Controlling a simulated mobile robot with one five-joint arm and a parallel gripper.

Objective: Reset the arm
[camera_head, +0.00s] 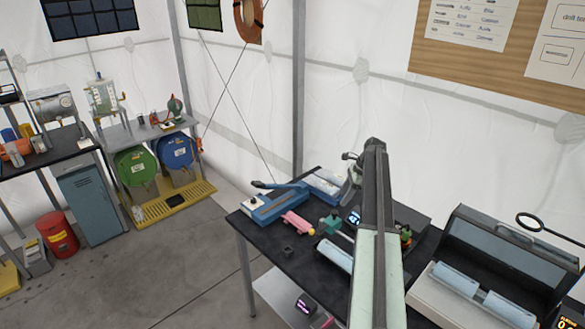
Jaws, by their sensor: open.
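My arm (375,265) rises from the bottom of the picture, pale below and dark grey above. It stands in front of the black workbench (262,238) and hides part of it. I cannot make out my gripper or its fingertips anywhere in this view. A grey metal shape (350,185) shows just left of the arm's upper part; I cannot tell whether it is a bench tool or part of my arm.
The bench holds a blue tool (275,206), a pink item (297,222) and a large grey case (490,265). Shelves with a green drum (136,166) and a blue drum (174,150) stand at the left. The grey floor (165,255) between is clear.

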